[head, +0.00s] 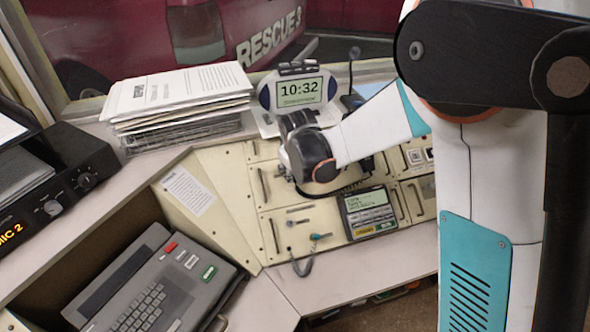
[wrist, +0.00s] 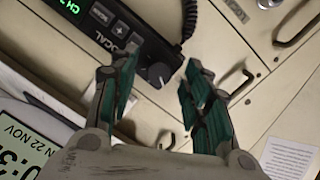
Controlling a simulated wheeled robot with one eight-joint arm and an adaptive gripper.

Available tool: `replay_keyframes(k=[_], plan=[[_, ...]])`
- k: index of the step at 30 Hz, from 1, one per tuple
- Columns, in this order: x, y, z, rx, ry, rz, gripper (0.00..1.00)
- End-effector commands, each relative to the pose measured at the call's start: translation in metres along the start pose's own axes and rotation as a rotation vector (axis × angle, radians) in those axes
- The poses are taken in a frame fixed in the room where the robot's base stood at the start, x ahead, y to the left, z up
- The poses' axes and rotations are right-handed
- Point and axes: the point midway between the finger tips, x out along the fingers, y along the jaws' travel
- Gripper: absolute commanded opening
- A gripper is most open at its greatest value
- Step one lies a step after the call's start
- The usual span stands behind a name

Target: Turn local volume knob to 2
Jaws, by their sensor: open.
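The local radio (wrist: 105,30) is a dark unit with a green display and the word LOCAL, at the upper left of the wrist view. Its black volume knob (wrist: 160,74) sits at the radio's right end, beside the lettering. The knob's setting cannot be read. My gripper (wrist: 160,60) is open, with its green-padded fingers on either side of the knob in the wrist view. The knob appears between the fingertips, and I cannot tell whether they touch it. In the head view my wrist and arm hide the fingers and the knob.
A clock (head: 298,92) stands at the back, close behind my wrist. A coiled cord (wrist: 189,18) runs beside the radio. Drawer handles (wrist: 300,22) project from the cream panels. Paper stacks (head: 180,95), another radio (head: 60,185) and a keyboard terminal (head: 150,285) are to the left.

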Motion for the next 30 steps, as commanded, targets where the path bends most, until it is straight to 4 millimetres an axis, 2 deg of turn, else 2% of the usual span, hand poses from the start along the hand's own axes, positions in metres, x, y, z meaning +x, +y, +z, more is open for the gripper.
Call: replay_keyframes(k=[3,11,12,17,18,30], plan=[[0.0059,-0.0001,0.0001,0.000,0.000,0.000,0.44],[0.0064,0.0000,0.0000,0.000,0.000,0.000,0.44],[0.0063,0.0000,0.0000,0.000,0.000,0.000,0.40],[0.0062,-0.0001,-0.0001,0.000,0.000,0.000,0.03],[0.0062,-0.0001,0.0000,0.000,0.000,0.000,0.00],[0.0062,0.0000,-0.0002,0.061,-0.003,-0.009,0.00]])
